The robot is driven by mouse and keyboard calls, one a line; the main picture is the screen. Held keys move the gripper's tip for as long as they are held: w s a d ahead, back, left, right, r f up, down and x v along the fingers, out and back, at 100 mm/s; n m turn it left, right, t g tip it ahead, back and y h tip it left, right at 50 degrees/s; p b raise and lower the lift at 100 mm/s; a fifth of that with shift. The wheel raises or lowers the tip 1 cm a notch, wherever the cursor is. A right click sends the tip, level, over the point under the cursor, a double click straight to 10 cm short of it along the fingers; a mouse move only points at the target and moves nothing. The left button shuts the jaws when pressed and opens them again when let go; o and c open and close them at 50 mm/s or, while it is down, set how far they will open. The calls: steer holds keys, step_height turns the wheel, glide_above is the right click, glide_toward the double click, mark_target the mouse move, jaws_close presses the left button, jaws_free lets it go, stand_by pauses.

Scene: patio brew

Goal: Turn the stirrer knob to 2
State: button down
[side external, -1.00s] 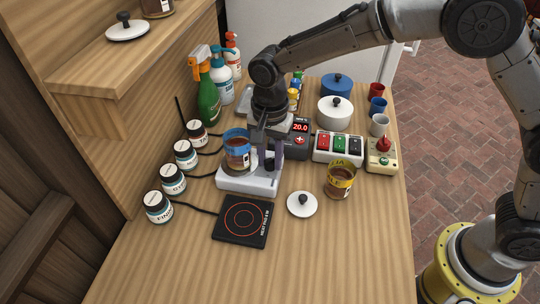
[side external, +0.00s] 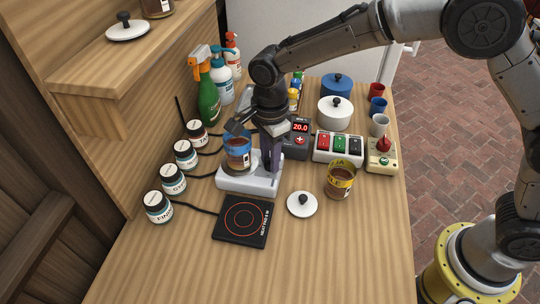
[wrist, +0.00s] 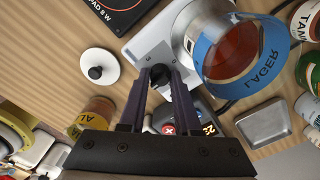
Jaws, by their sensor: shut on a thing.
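The stirrer (side external: 235,185) is a pale grey base on the table, with a blue-banded glass pot labelled LAGER (side external: 237,158) standing on its plate. It also shows in the wrist view (wrist: 152,40). Its black knob (wrist: 158,73) is on the side of the base, between my purple fingertips in the wrist view. My gripper (side external: 270,166) is shut on this knob, and its fingers mostly hide it in the side view.
A black hot plate (side external: 242,222) and a white lid (side external: 302,204) lie in front. A yellow-banded pot (side external: 341,180) stands to the right. A 20.0 display box (side external: 298,138) and a switch box (side external: 338,147) are close behind. Labelled jars (side external: 173,187) line the left. The front table is clear.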

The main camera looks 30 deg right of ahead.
steer(key=shift+r, duration=0.15)
steer(key=c, duration=0.6)
jaws_free()
step_height(320, 180, up, 14)
stand_by(0.4)
